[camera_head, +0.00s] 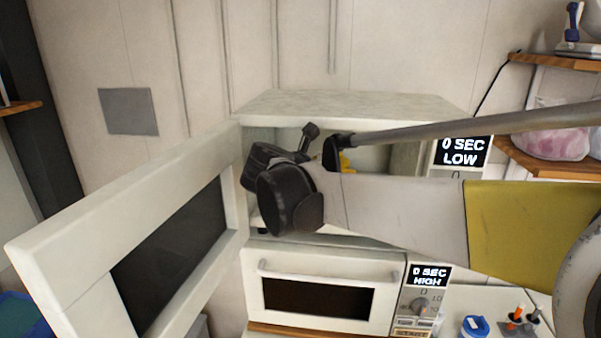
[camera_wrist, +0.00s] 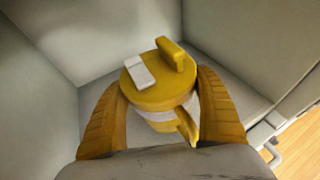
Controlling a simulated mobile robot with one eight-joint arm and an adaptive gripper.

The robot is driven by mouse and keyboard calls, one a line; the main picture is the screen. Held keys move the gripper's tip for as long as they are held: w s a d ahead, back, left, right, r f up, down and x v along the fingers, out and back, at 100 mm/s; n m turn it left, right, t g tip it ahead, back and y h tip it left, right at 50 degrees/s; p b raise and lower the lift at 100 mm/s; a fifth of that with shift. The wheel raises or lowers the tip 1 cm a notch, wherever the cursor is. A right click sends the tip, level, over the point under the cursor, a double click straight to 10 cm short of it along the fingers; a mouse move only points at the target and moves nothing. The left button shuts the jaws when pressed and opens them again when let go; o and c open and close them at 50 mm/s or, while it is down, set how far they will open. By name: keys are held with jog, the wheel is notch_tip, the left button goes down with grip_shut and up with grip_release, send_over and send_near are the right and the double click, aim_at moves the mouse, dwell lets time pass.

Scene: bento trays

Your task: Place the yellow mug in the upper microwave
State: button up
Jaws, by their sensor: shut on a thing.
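The yellow mug (camera_wrist: 150,92) has a yellow lid with a white tab and a pale band around its body. In the wrist view my gripper (camera_wrist: 160,110) is shut on the mug, one yellow finger on each side. In the head view only a small yellow patch (camera_head: 346,162) shows behind my dark wrist. The upper microwave (camera_head: 350,105) is open, and my wrist is at its opening. The wrist view shows pale inner walls around the mug. I cannot tell whether the mug touches the microwave floor.
The upper microwave's door (camera_head: 130,240) swings wide to the left. The lower microwave (camera_head: 325,290) is shut below. A blue-lidded container (camera_head: 475,326) stands on the counter at lower right. Wooden shelves (camera_head: 550,160) are at right.

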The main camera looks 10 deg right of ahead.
jog(key=shift+f, duration=0.6)
